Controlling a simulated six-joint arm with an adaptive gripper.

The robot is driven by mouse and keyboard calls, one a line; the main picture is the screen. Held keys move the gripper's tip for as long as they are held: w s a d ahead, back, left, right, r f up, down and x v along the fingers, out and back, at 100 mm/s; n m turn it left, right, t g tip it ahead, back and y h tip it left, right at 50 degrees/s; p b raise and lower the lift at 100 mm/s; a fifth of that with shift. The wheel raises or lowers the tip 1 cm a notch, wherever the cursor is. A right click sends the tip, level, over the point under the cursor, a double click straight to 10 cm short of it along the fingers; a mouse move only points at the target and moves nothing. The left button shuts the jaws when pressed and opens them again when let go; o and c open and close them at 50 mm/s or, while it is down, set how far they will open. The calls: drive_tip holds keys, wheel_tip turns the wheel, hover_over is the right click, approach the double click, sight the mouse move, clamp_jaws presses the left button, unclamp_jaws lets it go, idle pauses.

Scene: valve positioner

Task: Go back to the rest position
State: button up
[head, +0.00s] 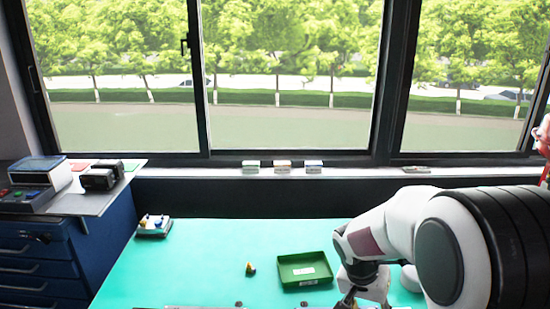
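My gripper (347,301) is at the bottom edge of the head view, below my white wrist and just right of and in front of the green tray. It is dark, small and partly cut off, so its fingers and any held thing cannot be made out. A green tray (284,284) with a white label inside lies on the teal table (205,258). A small yellow and dark part (251,269) stands on the table left of the tray, apart from it. A small device (154,227) with blue and yellow bits on top sits at the table's far left corner.
A blue drawer cabinet (40,262) with boxes on top stands at the left. Three small boxes (283,166) sit on the window sill. The table's middle and back are mostly clear. My arm covers the right side.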

drive_tip(key=s+a+r+n+t+y, duration=0.1)
drive_tip(key=s+r+n, duration=0.1)
drive_tip(key=s+r, duration=0.3)
drive_tip(key=s+a+r+n+t+y, duration=0.1)
drive_tip(key=s+r, duration=0.4)
drive_tip(key=s, duration=0.6)
drive_tip(key=s+a+r+n+t+y, duration=0.1)
drive_tip(key=s+a+r+n+t, duration=0.1)
drive_tip(key=s+r, duration=0.4)
drive_tip(key=shift+s+a+n, duration=0.4)
drive_tip(key=shift+s+a, duration=0.1)
drive_tip(key=shift+s, duration=0.9)
